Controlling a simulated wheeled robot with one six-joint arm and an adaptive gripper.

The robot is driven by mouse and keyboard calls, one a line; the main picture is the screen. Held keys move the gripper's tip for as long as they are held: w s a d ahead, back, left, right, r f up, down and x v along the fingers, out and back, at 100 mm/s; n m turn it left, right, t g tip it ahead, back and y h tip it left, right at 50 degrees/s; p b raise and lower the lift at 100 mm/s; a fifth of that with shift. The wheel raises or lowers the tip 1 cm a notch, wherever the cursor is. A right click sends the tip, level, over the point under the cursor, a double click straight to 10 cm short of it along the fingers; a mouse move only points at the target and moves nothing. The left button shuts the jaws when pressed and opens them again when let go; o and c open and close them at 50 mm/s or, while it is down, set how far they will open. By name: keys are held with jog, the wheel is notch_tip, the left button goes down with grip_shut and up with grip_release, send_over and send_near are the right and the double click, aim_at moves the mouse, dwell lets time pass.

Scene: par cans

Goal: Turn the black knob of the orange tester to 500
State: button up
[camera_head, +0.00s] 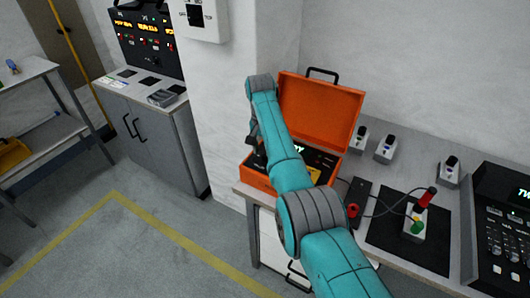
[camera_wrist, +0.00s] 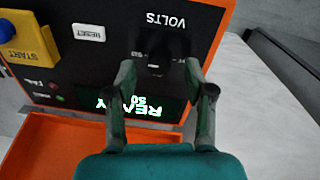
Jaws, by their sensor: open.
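The orange tester (camera_head: 322,112) is an open orange case on the bench, its lid raised at the back. Its black panel (camera_wrist: 100,65) shows upside down in the wrist view. The black knob (camera_wrist: 156,62) is dark against the panel, below the upside-down VOLTS label; its pointer is hard to make out. A green display (camera_wrist: 145,106) reads READY and 50. My gripper (camera_wrist: 160,73) is open, with one finger on each side of the knob; I cannot tell whether they touch it. In the head view my gripper (camera_head: 256,143) is over the left part of the case, and my arm hides part of the panel.
The panel also has a yellow START block (camera_wrist: 30,47) and a white RESET button (camera_wrist: 88,32). Small grey devices (camera_head: 386,149) stand behind, and a black console (camera_head: 503,225) is far right.

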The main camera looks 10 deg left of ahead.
notch_tip(320, 180, up, 10)
jog(key=shift+a+r, duration=0.15)
jog(key=shift+a, duration=0.15)
dwell(0.4)
